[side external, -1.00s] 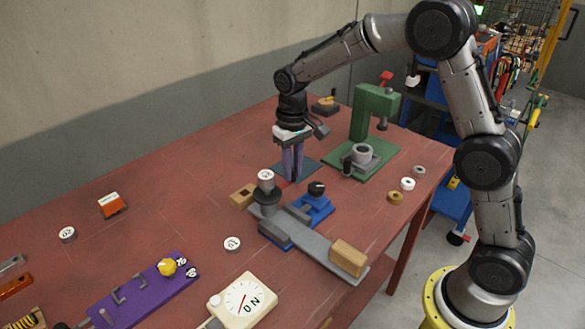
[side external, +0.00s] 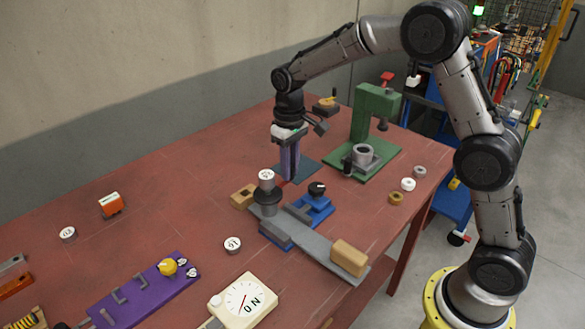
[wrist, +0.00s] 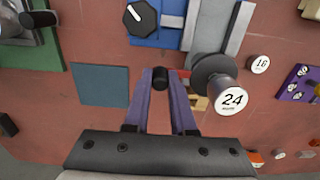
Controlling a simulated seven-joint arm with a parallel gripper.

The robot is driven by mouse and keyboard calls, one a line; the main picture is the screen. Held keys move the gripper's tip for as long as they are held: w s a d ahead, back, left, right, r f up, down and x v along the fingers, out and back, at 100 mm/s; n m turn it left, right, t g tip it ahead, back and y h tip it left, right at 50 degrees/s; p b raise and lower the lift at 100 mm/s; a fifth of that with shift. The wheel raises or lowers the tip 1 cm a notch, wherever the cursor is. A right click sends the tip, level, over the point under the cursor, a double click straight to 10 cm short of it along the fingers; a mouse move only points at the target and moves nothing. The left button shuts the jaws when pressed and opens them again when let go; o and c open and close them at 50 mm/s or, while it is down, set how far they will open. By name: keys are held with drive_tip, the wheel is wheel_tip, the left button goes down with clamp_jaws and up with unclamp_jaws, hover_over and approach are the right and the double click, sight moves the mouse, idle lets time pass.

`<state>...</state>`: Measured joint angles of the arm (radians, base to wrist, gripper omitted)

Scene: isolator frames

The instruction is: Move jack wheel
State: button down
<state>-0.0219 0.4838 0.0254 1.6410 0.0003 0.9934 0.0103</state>
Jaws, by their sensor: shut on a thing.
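My gripper (wrist: 160,85) is shut on a small black upright knob (wrist: 160,78), seen between its purple fingers in the wrist view. A short red arm (wrist: 183,73) shows beside the knob and leads toward the jack, so the knob looks like the handle of the jack wheel. The wheel itself is mostly hidden. A dark round platform (side external: 267,196) stands next to my gripper (side external: 289,180) and bears a grey weight marked 24 (side external: 266,180); the weight also shows in the wrist view (wrist: 232,98). In the side view the fingers hide the knob.
A long grey bar (side external: 315,246) with a tan block (side external: 349,258) runs in front. A blue fixture with a black dial (side external: 317,189) stands close to my gripper's right. A green press (side external: 362,125) is behind right. A wooden block (side external: 242,196) lies left of the platform.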

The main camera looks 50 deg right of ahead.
drive_tip(key=shift+w+a+r+n, duration=0.1)
drive_tip(key=shift+w+a+n, duration=0.8)
drive_tip(key=shift+n, duration=1.1)
drive_tip(key=shift+w+a+f+n, duration=0.1)
drive_tip(key=shift+w+a+n, duration=0.35)
drive_tip(key=shift+w+n, duration=1.25)
drive_tip(key=shift+w+a+r+n, duration=0.1)
drive_tip(key=shift+w+a+n, duration=0.6)
drive_tip(key=shift+n, duration=1.6)
drive_tip(key=shift+w, duration=0.1)
drive_tip(key=c, duration=0.7)
unclamp_jaws()
drive_tip(key=shift+c, duration=0.2)
